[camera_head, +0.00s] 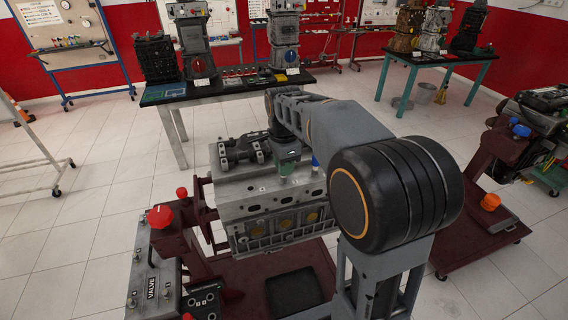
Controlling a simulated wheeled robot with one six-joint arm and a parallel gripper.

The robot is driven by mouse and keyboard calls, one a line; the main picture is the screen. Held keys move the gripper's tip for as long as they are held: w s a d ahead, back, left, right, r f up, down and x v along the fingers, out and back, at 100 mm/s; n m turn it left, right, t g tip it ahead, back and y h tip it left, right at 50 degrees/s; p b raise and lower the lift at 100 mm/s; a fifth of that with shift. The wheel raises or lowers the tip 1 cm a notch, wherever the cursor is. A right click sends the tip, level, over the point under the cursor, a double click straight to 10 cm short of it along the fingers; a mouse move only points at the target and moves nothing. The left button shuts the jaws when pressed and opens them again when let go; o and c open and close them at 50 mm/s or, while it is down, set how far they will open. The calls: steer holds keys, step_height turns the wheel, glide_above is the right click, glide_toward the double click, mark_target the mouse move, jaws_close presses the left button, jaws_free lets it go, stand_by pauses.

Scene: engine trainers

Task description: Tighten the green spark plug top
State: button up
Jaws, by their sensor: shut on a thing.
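The grey engine block (262,198) stands on a dark red stand in the middle of the head view. A green spark plug top (285,168) shows on its upper face, small and partly covered. My gripper (287,160) points down over it from the end of my arm and is shut on it. The fingers are small and mostly hidden by my wrist, so I cannot make out the exact contact. A blue top (316,162) stands just right of my gripper on the same face.
A control box marked VALVE (152,282) and a red knob (160,217) are at the lower left. A black-topped table (225,86) with engine parts stands behind. Another red stand (478,235) is at the right. The tiled floor at left is mostly clear.

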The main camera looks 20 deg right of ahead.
steer(key=m, duration=0.4)
steer(key=shift+m, duration=0.3)
steer(key=m, duration=0.3)
steer(key=shift+m, duration=0.4)
steer(key=m, duration=0.4)
steer(key=shift+m, duration=2.1)
steer(key=o, duration=0.9)
steer(key=shift+o, duration=0.2)
